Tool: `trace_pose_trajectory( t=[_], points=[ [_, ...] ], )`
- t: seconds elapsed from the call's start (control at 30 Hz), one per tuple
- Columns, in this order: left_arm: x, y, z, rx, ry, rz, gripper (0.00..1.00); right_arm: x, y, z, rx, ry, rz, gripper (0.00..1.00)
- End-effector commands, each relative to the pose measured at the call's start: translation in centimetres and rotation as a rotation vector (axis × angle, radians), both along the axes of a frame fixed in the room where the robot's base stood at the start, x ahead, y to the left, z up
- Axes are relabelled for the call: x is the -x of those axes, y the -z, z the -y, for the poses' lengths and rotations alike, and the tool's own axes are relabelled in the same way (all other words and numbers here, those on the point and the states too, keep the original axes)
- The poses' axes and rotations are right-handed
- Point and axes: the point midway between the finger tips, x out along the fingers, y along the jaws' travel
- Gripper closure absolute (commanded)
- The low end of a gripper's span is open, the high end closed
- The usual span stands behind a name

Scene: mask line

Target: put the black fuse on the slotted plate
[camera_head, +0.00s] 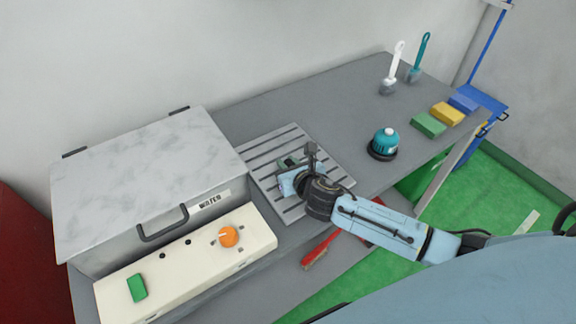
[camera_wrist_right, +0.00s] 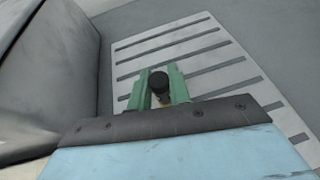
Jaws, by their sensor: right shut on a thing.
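The slotted plate (camera_head: 265,143) is a light grey panel with long dark slots, lying on the grey bench. It also shows in the right wrist view (camera_wrist_right: 196,32). My right gripper (camera_head: 286,162) is over the middle of the plate. Its green fingers (camera_wrist_right: 160,84) are shut on the black fuse (camera_wrist_right: 160,80), a small dark round-topped piece with a paler part below. The fuse is largely hidden in the head view by the gripper. I cannot tell whether the fuse touches the plate. My left gripper is not in view.
A grey lidded tank (camera_head: 140,175) with a cream control panel (camera_head: 190,265) stands left of the plate. A teal-topped pot (camera_head: 385,142), sponges (camera_head: 446,113) and brushes (camera_head: 397,65) are at the right. The bench behind the plate is clear.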

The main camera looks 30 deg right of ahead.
Motion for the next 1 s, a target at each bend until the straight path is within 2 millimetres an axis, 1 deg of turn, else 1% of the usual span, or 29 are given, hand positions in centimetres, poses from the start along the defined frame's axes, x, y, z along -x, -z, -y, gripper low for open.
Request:
trace_pose_trajectory(
  t=[0.03,0.23,0.37,0.4,0.53,0.77,0.87,1.0],
  points=[
    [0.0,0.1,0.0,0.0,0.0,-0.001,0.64,0.0,0.2,0.0,-0.001,0.0,0.001,1.0],
    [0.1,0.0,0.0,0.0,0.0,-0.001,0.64,0.0,0.1,0.0,0.0,0.0,0.002,1.0],
    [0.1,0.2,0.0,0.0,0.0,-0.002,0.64,0.0,0.5,0.0,0.0,0.0,0.002,1.0],
    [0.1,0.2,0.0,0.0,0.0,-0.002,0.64,0.0,0.4,0.0,0.0,0.001,0.002,0.76],
    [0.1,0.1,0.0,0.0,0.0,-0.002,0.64,0.0,0.4,0.0,0.0,0.0,0.001,0.59],
    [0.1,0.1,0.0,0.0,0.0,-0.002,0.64,0.0,0.4,0.0,0.0,0.0,0.001,0.59],
    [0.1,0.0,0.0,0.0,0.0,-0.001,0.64,0.0,0.0,0.0,0.0,0.0,0.002,0.59],
    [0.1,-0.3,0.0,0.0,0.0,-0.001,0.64,1.3,-0.5,0.0,0.001,-0.001,0.0,0.59]
  ],
)
